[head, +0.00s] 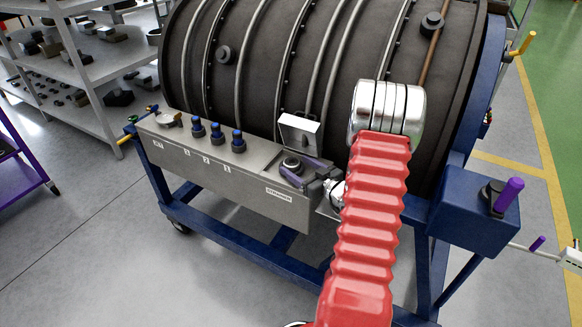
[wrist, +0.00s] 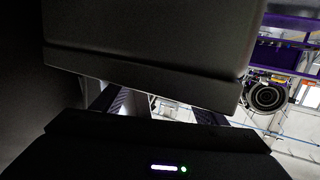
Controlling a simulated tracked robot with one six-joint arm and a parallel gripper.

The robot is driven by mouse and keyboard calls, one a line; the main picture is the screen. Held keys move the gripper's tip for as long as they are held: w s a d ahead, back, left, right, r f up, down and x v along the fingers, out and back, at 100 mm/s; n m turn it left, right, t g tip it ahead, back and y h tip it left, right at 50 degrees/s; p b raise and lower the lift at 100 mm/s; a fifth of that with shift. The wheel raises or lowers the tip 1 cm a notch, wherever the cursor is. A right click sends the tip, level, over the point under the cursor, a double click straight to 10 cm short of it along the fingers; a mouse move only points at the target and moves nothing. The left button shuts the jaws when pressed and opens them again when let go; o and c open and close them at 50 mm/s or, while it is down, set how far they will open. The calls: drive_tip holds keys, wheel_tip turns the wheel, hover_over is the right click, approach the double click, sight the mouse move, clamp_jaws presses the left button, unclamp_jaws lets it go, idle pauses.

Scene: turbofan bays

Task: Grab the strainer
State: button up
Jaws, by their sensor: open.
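A long grey box (head: 225,168) runs along the front of the engine stand, with a small label near its right end that I cannot read for certain. At that end a square metal lid (head: 299,131) stands raised. Below it a dark round piece (head: 291,163) shows at the opening; it may be the strainer, but its shape is mostly hidden. My gripper (head: 297,170) is open, its purple-grey fingers at this round piece; contact cannot be told. In the wrist view my gripper (wrist: 160,105) shows parted fingers, and a large dark-grey block (wrist: 145,60) fills the space before them.
Several blue-topped knobs (head: 217,134) and a gauge (head: 169,119) stand left on the box. The large dark engine casing (head: 260,60) rises close behind. A blue box (head: 475,205) with a purple handle (head: 508,195) is at right. Floor in front is clear.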

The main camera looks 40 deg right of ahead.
drive_tip(key=shift+w, duration=0.4)
drive_tip(key=shift+c, duration=0.2)
drive_tip(key=c, duration=1.2)
drive_tip(key=shift+o, duration=0.2)
drive_tip(key=shift+r, duration=0.1)
